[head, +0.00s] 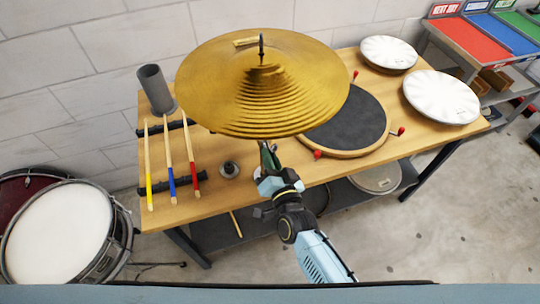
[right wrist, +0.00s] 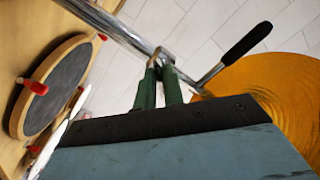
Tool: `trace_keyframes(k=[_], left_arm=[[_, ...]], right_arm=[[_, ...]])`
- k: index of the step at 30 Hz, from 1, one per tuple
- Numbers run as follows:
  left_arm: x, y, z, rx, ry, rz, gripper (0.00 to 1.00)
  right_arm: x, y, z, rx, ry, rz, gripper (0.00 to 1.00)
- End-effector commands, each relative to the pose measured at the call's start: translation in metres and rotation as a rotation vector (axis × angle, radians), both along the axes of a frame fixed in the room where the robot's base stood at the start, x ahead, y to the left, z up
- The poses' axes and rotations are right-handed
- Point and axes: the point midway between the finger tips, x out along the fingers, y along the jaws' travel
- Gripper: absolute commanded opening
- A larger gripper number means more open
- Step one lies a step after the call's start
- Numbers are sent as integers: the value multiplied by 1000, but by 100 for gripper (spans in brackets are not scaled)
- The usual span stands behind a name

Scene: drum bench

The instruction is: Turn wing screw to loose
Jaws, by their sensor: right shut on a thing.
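In the right wrist view, the green fingers of my right gripper (right wrist: 160,72) are shut on a small metal piece, the wing screw (right wrist: 164,54), at the end of a chrome tube (right wrist: 112,28). Most of the screw is hidden between the fingers, so its turn angle cannot be told. In the head view, my right gripper (head: 267,155) reaches up to just under the near edge of the gold cymbal (head: 265,95), which hides the screw there. The cymbal also shows at the right of the wrist view (right wrist: 265,90). My left gripper is out of view.
A black-ended rod (right wrist: 245,45) juts close beside the fingers. A round practice pad (head: 350,125) with red knobs lies right of my gripper on the wooden bench (head: 220,205). Drumsticks (head: 168,160) rest on a black rack at left, beside a grey cup (head: 156,90).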

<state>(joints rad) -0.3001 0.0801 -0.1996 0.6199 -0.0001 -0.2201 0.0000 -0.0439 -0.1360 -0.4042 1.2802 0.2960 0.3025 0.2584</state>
Motion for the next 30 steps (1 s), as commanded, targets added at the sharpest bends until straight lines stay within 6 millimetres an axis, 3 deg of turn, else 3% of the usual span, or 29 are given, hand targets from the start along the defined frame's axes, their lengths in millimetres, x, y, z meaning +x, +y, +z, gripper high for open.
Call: trace_keyframes(k=[9,26,27,30], left_arm=[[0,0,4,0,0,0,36],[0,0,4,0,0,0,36],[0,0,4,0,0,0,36],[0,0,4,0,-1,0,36]], right_arm=[[0,0,-1,-129,-40,1,0],[0,-1,-2,-158,-49,1,0],[0,-1,-2,-158,-49,1,11],[0,-1,-1,-157,-50,0,24]])
